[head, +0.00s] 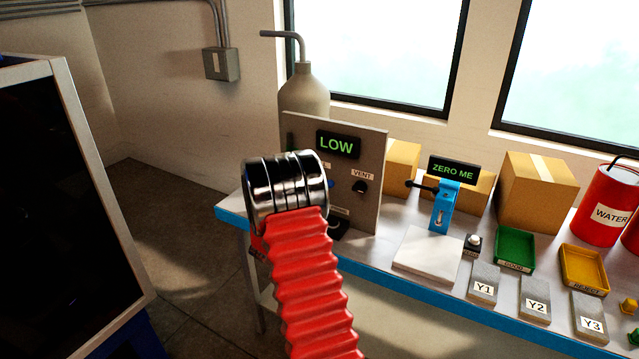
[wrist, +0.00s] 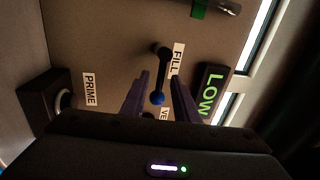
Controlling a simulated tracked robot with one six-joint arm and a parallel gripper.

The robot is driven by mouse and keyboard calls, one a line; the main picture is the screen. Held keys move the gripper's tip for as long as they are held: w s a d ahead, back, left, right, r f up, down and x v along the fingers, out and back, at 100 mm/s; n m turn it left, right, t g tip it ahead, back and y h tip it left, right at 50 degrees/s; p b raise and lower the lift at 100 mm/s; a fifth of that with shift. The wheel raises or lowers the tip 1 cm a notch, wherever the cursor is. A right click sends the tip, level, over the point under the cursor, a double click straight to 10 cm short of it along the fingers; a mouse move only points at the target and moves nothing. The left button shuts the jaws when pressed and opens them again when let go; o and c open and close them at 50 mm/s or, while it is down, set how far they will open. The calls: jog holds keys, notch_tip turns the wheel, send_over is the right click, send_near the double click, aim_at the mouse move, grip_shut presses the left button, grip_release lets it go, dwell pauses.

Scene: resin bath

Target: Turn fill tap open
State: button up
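The fill tap (wrist: 160,72) is a short black lever with a blue ball end, on a grey-brown panel beside the FILL label (wrist: 177,60) in the wrist view. The lever points down in that picture, toward my gripper's body. My gripper (wrist: 161,77) is open, its two dark purple fingers on either side of the lever and blue ball, with gaps visible on both sides.
The panel has a LOW display (head: 337,145) and a VENT knob (head: 360,187). In the wrist view, a dark PRIME fitting (wrist: 52,97) stands at left. The bench right of the panel holds a scale (head: 428,251), green tray (head: 515,250), yellow tray (head: 584,268) and red WATER can (head: 606,207).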

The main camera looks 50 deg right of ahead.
jog(key=v, duration=1.1)
jog(key=shift+f, duration=0.1)
